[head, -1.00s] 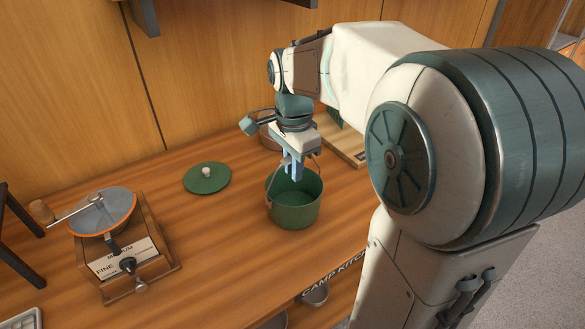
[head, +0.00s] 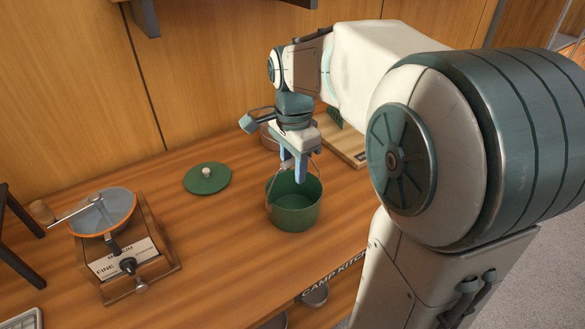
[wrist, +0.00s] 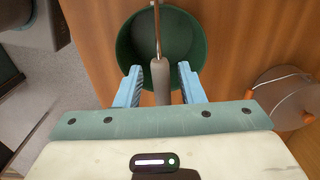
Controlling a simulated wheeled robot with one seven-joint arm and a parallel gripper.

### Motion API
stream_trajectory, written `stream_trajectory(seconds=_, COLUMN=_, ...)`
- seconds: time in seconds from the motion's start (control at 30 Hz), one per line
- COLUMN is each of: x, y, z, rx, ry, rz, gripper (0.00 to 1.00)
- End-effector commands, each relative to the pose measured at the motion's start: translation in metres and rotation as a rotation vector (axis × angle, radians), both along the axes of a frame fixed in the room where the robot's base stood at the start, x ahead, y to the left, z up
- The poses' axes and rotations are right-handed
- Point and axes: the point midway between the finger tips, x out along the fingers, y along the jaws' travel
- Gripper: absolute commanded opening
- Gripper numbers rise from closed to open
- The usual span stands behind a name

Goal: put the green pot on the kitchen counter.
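The green pot (head: 296,212) stands upright on the wooden kitchen counter (head: 215,235), near its front edge, which reads "CAMP KITC…". In the wrist view the pot (wrist: 125,45) is seen from above and looks empty. My gripper (head: 293,180) is above the pot, pointing down. In the wrist view its blue fingers (wrist: 159,85) are apart, with a gap on each side of the handle grip.
A green lid (head: 207,179) lies left of the pot. A grinder (head: 120,255) with an orange-rimmed bowl stands further left. A wooden board (head: 347,148) and a brownish pot (head: 268,136) are behind my gripper. Metal bowls (head: 314,295) sit below the counter edge.

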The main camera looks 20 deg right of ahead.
Motion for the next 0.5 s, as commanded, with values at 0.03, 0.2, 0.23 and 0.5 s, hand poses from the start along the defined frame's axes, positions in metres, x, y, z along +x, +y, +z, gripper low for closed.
stream_trajectory(seconds=0.03, x=0.001, y=0.0, z=0.011, rx=0.001, ry=-0.005, rz=0.0, gripper=0.35)
stream_trajectory(seconds=0.2, x=0.001, y=0.0, z=0.049, rx=0.0, ry=-0.005, rz=-0.001, gripper=0.35)
stream_trajectory(seconds=0.23, x=0.001, y=0.0, z=0.055, rx=-0.001, ry=-0.004, rz=0.0, gripper=0.35)
stream_trajectory(seconds=0.5, x=0.001, y=0.0, z=0.099, rx=0.0, ry=-0.002, rz=0.0, gripper=0.35)
